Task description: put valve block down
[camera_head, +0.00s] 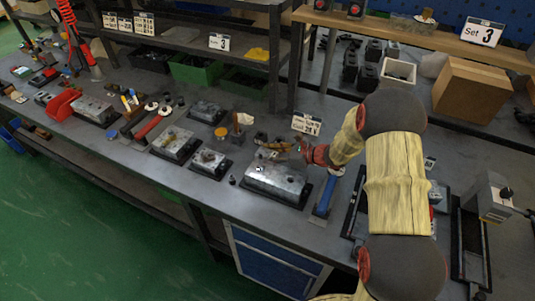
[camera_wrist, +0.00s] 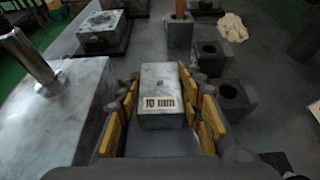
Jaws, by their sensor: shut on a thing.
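A grey metal valve block (camera_wrist: 160,82) labelled "10 mm" sits between the yellow-padded fingers of my gripper (camera_wrist: 168,103) in the wrist view. The fingers are shut on its two sides. I cannot tell whether its underside touches the workbench. In the head view my gripper (camera_head: 308,152) is low over the bench, just behind a large grey block (camera_head: 276,178). The held block is not clearly visible there, hidden by the gripper and arm.
The large block with a metal post (camera_wrist: 32,62) stands close on the left. Dark blocks with round holes (camera_wrist: 234,97) stand close on the right, with a beige cloth (camera_wrist: 232,27) behind. Another metal block (camera_wrist: 101,33) lies farther left. Some bare bench (camera_wrist: 150,45) shows beyond the held block.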

